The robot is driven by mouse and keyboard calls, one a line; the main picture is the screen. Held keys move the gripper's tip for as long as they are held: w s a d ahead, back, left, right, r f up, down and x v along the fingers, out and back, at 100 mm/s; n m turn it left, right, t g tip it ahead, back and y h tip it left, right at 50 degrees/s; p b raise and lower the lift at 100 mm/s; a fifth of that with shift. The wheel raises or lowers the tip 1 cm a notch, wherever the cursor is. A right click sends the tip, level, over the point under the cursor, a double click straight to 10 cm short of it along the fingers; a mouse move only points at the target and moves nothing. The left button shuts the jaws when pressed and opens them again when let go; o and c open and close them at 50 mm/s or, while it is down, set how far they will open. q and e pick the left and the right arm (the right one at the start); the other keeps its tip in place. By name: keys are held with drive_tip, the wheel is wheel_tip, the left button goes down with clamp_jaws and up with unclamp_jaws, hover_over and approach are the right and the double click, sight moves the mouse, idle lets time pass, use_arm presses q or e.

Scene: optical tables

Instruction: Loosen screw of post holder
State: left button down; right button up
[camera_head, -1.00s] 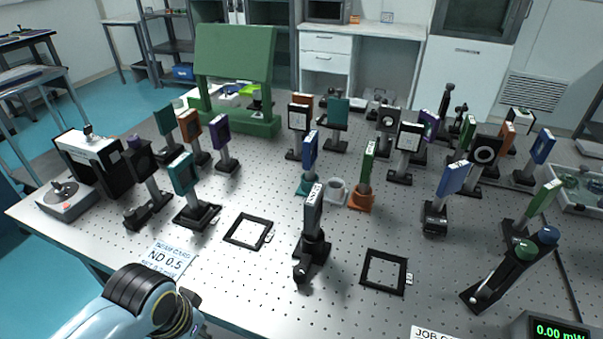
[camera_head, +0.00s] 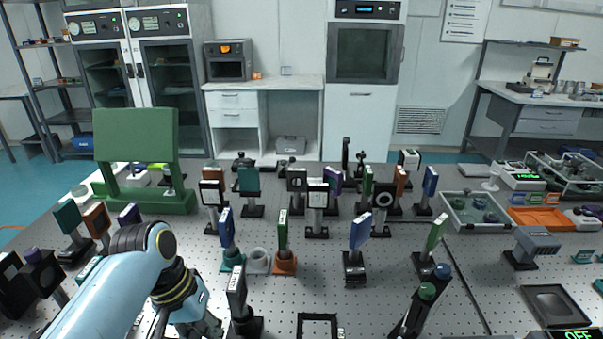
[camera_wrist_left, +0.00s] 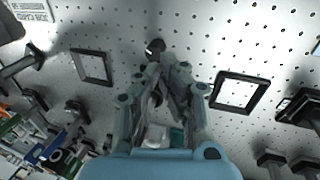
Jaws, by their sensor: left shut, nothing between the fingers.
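A dark optic mount (camera_head: 237,287) stands on a black post holder (camera_head: 249,325) at the front of the optical table. My left gripper (camera_head: 211,328) is just left of this holder, low over the table. In the left wrist view, its fingers (camera_wrist_left: 167,68) are closed together with nothing seen between them. A small dark part (camera_wrist_left: 155,46) shows just beyond the fingertips; I cannot tell whether it is the holder's screw or whether they touch. The fingers hide most of the holder there. My right gripper is not in view.
A square black frame (camera_head: 318,317) lies right of the holder. Several mounted optics, including a blue one (camera_head: 361,231) and a green one (camera_head: 283,236), stand behind. A green panel (camera_head: 137,150) stands at back left.

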use_arm(q)
drive_tip(key=b+x, duration=0.2)
drive_tip(key=a+b+x, duration=0.1)
drive_tip(key=b+x, duration=0.1)
drive_tip(key=shift+f+b, duration=0.15)
drive_tip(key=shift+b, duration=0.15)
drive_tip(key=shift+a+x, duration=0.15)
drive_tip(key=shift+x, duration=0.45)
drive_tip(key=shift+a+x, duration=0.15)
drive_tip(key=shift+x, duration=0.4)
drive_tip(key=shift+f, duration=0.1)
drive_tip(key=shift+w+d, duration=0.1)
drive_tip(key=shift+d, duration=0.15)
drive_tip(key=shift+w+a+p, duration=0.1)
drive_tip(key=shift+w+p, duration=0.5)
drive_tip(key=shift+p, duration=0.5)
drive_tip(key=shift+w+p, duration=0.3)
drive_tip(key=shift+p, duration=0.15)
drive_tip(key=shift+w, duration=0.2)
